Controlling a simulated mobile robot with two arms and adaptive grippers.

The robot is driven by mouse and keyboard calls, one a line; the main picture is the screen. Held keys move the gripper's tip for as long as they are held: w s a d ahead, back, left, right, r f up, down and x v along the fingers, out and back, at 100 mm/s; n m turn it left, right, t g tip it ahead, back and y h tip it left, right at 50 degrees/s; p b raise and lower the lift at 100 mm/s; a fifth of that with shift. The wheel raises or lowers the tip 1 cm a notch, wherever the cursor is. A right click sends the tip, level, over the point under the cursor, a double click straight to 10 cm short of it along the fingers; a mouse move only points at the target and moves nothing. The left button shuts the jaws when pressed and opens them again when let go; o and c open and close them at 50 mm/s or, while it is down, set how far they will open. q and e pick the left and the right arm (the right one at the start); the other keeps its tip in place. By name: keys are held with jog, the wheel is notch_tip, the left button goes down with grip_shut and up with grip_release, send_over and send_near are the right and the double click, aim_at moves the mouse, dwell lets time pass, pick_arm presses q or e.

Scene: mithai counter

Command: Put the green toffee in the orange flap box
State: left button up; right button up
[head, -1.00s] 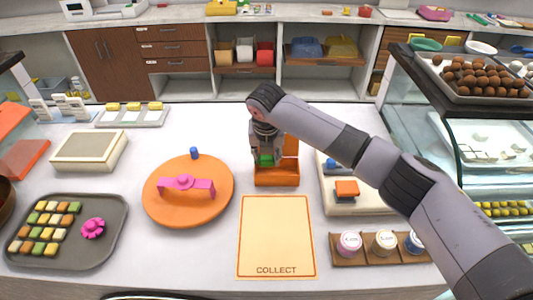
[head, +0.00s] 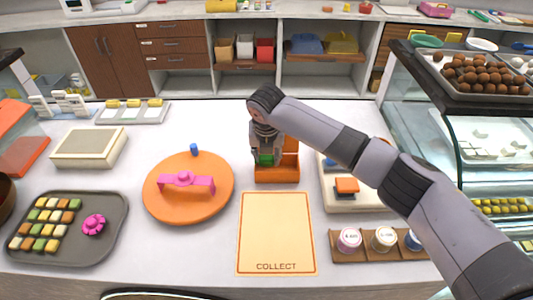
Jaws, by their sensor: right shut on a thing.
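The green toffee (head: 266,160) is between the fingers of my right gripper (head: 265,158), which points down. The gripper is shut on the toffee and holds it at the orange flap box (head: 278,178). The box is open, with its raised orange part showing behind and to the right of the gripper. The toffee overlaps the box's interior in the picture; whether it touches the box floor is hidden. My left gripper is not in view.
A cream COLLECT mat (head: 276,232) lies in front of the box. An orange round lid (head: 188,205) with a pink handle is to the left. A board with an orange-topped stamp (head: 346,187) stands to the right, and a rack of jars (head: 384,240) is nearer. A sweets tray (head: 110,245) is far left.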

jog(key=o, duration=1.1)
jog(key=shift+c, duration=0.2)
jog(key=shift+r, duration=0.1)
notch_tip(320, 180, up, 7)
jog(key=p, duration=0.7)
